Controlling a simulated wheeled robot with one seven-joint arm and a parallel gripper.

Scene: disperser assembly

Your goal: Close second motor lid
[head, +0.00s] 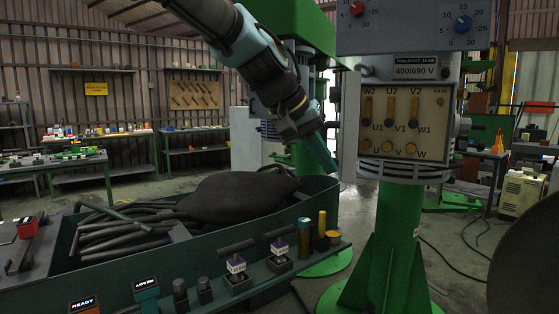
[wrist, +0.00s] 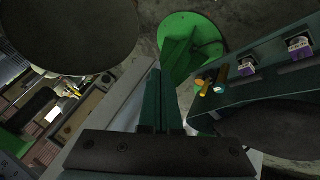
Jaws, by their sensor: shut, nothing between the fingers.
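The near motor's terminal box (head: 405,122) faces the head camera on a green column, its labelled terminals and brass bars uncovered. Its pale lid (head: 350,125) stands open at the box's left side, seen nearly edge-on. My gripper (head: 331,168) points down and right just left of the lid's lower part, shut and empty. I cannot tell whether it touches the lid. In the wrist view the shut fingers (wrist: 160,85) lie beside a pale panel (wrist: 108,128) that looks like this lid. Behind, another pale panel (head: 246,138) stands by the rear green machine, partly hidden by my arm.
A dark green bin (head: 320,190) with grey hoses and a dark sack stands below my gripper. Its front ledge (head: 262,268) carries small purple-and-white parts and brass cylinders. The green column (head: 398,230) stands right of the bin. Workbenches line the back wall.

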